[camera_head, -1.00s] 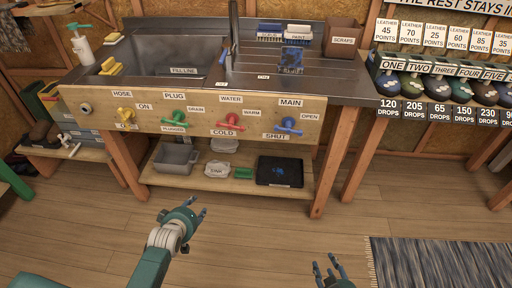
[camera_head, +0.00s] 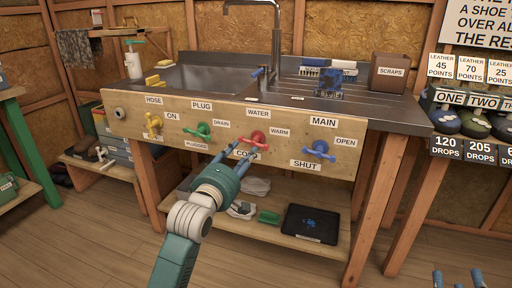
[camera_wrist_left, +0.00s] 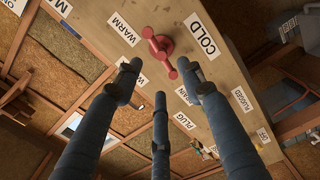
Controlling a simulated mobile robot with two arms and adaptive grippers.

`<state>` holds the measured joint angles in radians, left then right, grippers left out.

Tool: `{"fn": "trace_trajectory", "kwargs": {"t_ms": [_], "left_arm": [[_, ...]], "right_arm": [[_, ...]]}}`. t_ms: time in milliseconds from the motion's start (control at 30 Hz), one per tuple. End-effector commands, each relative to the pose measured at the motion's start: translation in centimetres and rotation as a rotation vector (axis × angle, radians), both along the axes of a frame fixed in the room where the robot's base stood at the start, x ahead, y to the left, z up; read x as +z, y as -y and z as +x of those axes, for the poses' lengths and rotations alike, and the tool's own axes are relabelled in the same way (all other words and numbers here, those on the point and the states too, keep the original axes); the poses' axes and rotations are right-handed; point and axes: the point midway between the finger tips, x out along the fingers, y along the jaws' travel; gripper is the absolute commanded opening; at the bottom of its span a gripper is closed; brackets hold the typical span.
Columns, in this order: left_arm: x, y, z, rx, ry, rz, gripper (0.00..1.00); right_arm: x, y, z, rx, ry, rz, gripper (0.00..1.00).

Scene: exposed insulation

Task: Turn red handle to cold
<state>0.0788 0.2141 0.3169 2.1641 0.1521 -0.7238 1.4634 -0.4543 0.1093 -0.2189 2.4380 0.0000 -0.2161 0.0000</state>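The red handle (camera_head: 256,138) is on the wooden front panel (camera_head: 225,116), below the WATER label, with WARM to its right and COLD (camera_head: 246,155) below it. In the left wrist view the red handle (camera_wrist_left: 160,46) sits between the WARM (camera_wrist_left: 122,29) and COLD (camera_wrist_left: 202,36) labels. My left gripper (camera_head: 238,150) is in front of the panel at the handle's lower left, partly covering COLD. In the wrist view its fingers (camera_wrist_left: 160,85) are spread, empty and just short of the handle; contact cannot be told. My right gripper (camera_head: 458,277) is at the bottom right, fingers apart, empty.
A green handle (camera_head: 198,131) is left of the red one and a blue handle (camera_head: 318,151) right of it. A yellow handle (camera_head: 154,122) is further left. A metal sink (camera_head: 205,78) is above the panel. A shelf below holds a dark tray (camera_head: 312,224).

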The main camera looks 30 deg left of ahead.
Motion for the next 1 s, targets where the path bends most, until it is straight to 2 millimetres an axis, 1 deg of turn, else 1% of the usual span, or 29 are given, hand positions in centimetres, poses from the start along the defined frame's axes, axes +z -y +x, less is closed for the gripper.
{"fn": "trace_trajectory", "kwargs": {"t_ms": [100, 300, 500, 600, 700, 1000], "left_arm": [[-0.1, -0.5, 2.0, 0.0, 0.0, 0.002, 0.4], [-0.2, -1.2, 5.0, 0.0, 0.0, 0.004, 0.4], [-0.1, -1.7, 7.3, 0.0, 0.0, 0.003, 0.4], [-0.1, -1.9, 8.0, 0.0, -0.001, 0.004, 0.4], [-0.1, -2.0, 8.4, -0.001, -0.001, 0.003, 0.4], [-0.1, -2.0, 8.6, -0.001, -0.002, 0.003, 0.4]], "right_arm": [[2.2, -0.2, -0.5, 0.007, 0.106, 0.028, 0.4], [6.2, -0.3, -2.1, 0.018, 0.294, 0.081, 0.4], [9.2, -0.1, -4.1, 0.026, 0.447, 0.124, 0.4], [10.2, 0.0, -4.8, 0.029, 0.497, 0.139, 0.4], [10.7, 0.1, -5.3, 0.03, 0.526, 0.147, 0.4], [11.0, 0.1, -5.5, 0.03, 0.54, 0.152, 0.4]]}}
